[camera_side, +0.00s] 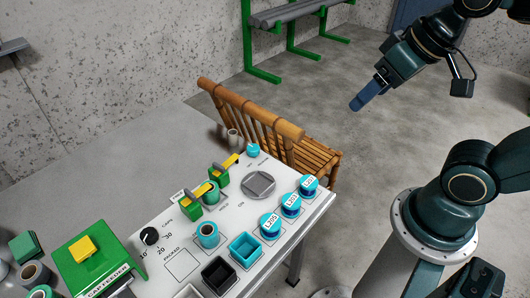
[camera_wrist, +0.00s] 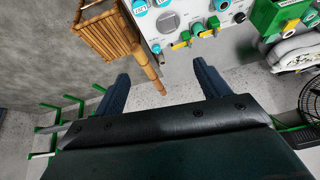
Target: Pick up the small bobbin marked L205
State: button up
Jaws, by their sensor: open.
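Three blue bobbins with white label tops stand in a row along the right edge of the white work table: a near one (camera_side: 270,225), a middle one (camera_side: 290,206) and a far one (camera_side: 308,187). Their labels begin with L, but the print is too small to tell surely which reads L205. At least one labelled bobbin shows at the top of the wrist view (camera_wrist: 140,6). My gripper (camera_side: 364,98) is high above the floor, right of and beyond the table, far from the bobbins. Its fingers (camera_wrist: 162,68) are spread and empty in the wrist view.
A bamboo chair (camera_side: 265,135) stands against the table's far side. On the table (camera_side: 183,265) are a grey round plate (camera_side: 258,185), green-and-yellow clamps (camera_side: 219,177), a turquoise square tray (camera_side: 245,250) and a black tray (camera_side: 218,275). The air around my gripper is clear.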

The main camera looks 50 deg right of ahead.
jog(key=w+a+f+m+g, duration=0.1)
jog(key=w+a+f+m, duration=0.2)
jog(key=w+f+m, duration=0.35)
jog(key=m+g+y, duration=0.2)
jog(key=m+y, duration=0.1)
jog(key=m, duration=1.5)
send_over(272, 221)
jog(key=s+d, duration=0.2)
notch_tip(272, 221, down, 25)
jog(key=shift+w+a, duration=0.1)
jog(key=shift+x, duration=0.75)
jog(key=shift+w+f, duration=0.1)
jog(key=shift+x, duration=2.8)
